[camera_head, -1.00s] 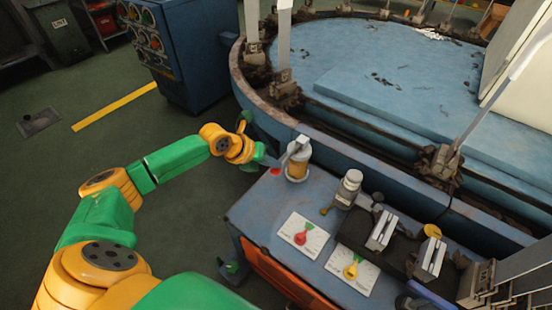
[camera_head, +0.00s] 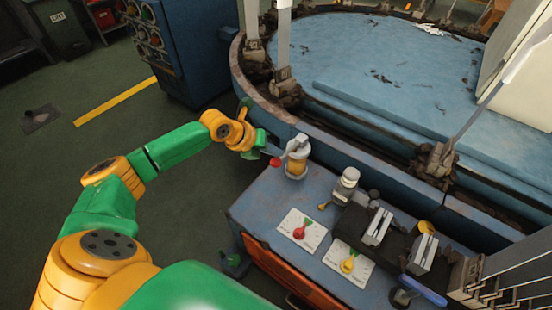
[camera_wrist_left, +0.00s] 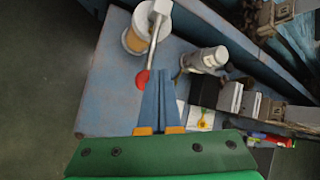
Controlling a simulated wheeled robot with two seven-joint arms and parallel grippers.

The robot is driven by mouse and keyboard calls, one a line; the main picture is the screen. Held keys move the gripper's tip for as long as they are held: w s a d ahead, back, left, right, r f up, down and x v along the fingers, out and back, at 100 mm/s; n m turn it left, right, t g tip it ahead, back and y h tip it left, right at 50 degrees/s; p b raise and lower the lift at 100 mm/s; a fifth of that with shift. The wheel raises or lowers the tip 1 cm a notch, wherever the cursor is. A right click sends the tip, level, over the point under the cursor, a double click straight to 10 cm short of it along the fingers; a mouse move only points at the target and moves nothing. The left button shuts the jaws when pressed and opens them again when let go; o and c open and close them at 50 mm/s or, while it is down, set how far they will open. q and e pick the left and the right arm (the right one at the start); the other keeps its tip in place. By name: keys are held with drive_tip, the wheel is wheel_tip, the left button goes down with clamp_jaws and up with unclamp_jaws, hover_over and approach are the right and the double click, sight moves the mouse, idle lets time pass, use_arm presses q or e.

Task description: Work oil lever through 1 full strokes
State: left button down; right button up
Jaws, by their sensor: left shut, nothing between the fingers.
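The oil lever (camera_head: 287,152) is a pale grey bar on top of the oiler (camera_head: 296,169), with a red knob (camera_head: 275,161) on its free end. The oiler has an amber body and stands at the table's far left corner. In the left wrist view the lever (camera_wrist_left: 154,40) slants down to the red knob (camera_wrist_left: 142,78). My left gripper (camera_head: 269,151) is shut and empty, close to the knob. In the wrist view its blue-grey fingertips (camera_wrist_left: 160,76) are just right of the knob; I cannot tell whether they touch. My right gripper is not in view.
The blue table (camera_head: 258,207) also carries a silver-capped fitting (camera_head: 347,183), red (camera_head: 301,230) and yellow (camera_head: 348,264) dial pointers, and metal blocks (camera_head: 377,227). The large round blue machine (camera_head: 400,80) borders it behind. Floor at the left is open.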

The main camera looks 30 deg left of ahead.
use_arm(q)
drive_tip(key=shift+w+r+p, duration=0.15)
drive_tip(key=shift+r+p, duration=0.85)
drive_tip(key=shift+r, duration=0.3)
drive_tip(key=shift+w+r+p, duration=0.15)
drive_tip(key=shift+r+p, duration=0.85)
drive_tip(key=shift+r, duration=0.25)
drive_tip(key=shift+f, duration=0.1)
